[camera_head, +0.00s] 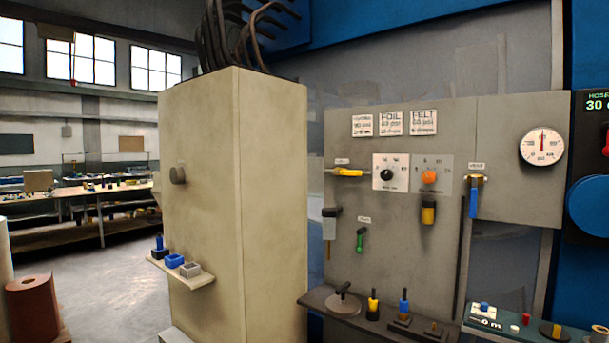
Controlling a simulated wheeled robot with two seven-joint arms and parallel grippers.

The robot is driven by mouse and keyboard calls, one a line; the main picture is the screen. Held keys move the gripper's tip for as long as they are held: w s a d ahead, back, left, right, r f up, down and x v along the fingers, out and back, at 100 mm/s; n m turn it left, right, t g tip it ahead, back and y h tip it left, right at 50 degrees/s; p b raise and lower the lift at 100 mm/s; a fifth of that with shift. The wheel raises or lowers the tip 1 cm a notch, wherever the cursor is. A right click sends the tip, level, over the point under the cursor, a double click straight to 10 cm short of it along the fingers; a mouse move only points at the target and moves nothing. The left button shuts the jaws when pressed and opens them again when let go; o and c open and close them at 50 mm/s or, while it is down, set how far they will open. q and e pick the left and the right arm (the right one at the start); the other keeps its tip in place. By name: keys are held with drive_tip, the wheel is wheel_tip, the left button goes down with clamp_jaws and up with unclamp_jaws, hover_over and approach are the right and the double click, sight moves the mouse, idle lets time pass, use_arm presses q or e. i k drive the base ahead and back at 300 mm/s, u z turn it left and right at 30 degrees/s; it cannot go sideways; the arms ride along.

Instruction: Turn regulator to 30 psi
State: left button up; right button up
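A grey panel (400,270) stands at the right. On it a black knob (387,175) sits on a white dial plate, and an orange knob (429,177) sits on a grey dial plate beside it. The small lettering around both is too blurred to read, so I cannot tell which one is the regulator. A round white gauge (541,146) with a red needle pointing about straight up is at the panel's upper right. Its numbers are not readable. Neither of my grippers is in view.
A yellow lever (347,172), a blue lever (474,197) and a green handle (361,239) are on the panel. A dark shelf (390,322) below carries several tools. A tall beige cabinet (205,240) stands left of the panel. Open floor (105,285) lies further left.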

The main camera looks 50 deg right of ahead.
sight(386, 174)
drive_tip(key=u, duration=0.15)
drive_tip(key=i, duration=1.6)
drive_tip(key=z, duration=1.05)
drive_tip(key=i, duration=0.95)
drive_tip(key=z, duration=0.95)
